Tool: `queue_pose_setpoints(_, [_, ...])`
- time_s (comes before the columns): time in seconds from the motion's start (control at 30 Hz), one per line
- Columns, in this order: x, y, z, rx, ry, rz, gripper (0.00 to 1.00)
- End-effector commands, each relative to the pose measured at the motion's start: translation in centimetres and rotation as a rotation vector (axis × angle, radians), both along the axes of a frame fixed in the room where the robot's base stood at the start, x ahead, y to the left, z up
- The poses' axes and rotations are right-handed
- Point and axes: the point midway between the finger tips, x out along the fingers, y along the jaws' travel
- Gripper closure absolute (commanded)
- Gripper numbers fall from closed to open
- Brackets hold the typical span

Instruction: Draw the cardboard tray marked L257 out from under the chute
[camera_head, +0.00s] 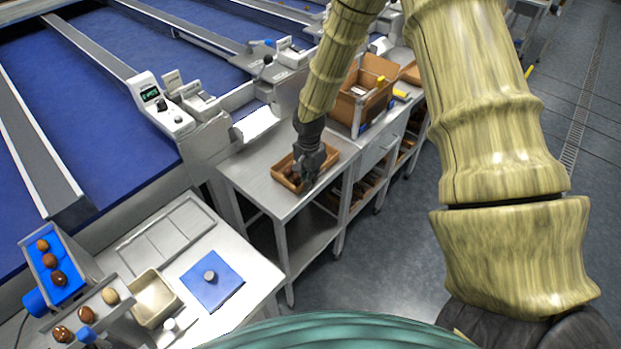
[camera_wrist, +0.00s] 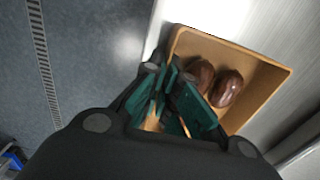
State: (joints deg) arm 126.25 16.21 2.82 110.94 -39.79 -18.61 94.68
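The cardboard tray (camera_head: 333,152) is a shallow brown box on the steel table below the end of the white chute (camera_head: 258,124). No L257 mark is readable. In the wrist view the tray (camera_wrist: 270,68) holds two dark brown dates (camera_wrist: 228,88). My gripper (camera_head: 306,181) reaches down at the tray's near side. In the wrist view its green-padded fingers (camera_wrist: 170,82) are at the tray's left wall, one on each side, with some cardboard colour showing between them. Whether they press on the wall is unclear. The fingers hide part of the wall and the floor.
A larger cardboard box (camera_head: 352,108) stands on the bench behind the tray. At front left are a blue plate with a knob (camera_head: 212,281), a beige bin (camera_head: 152,298) and a blue date chute (camera_head: 53,265). Grey floor lies open to the right.

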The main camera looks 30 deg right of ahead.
Motion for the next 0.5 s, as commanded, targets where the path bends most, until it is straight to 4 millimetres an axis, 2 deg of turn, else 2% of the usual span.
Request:
queue_pose_setpoints(0.1, [0.05,0.09,0.00,0.000,0.000,0.001,1.00])
queue_pose_setpoints(0.27, [0.03,0.04,0.00,0.000,0.000,0.000,0.70])
queue_pose_setpoints(0.5, [-0.04,-0.09,0.00,0.000,0.000,-0.002,0.70])
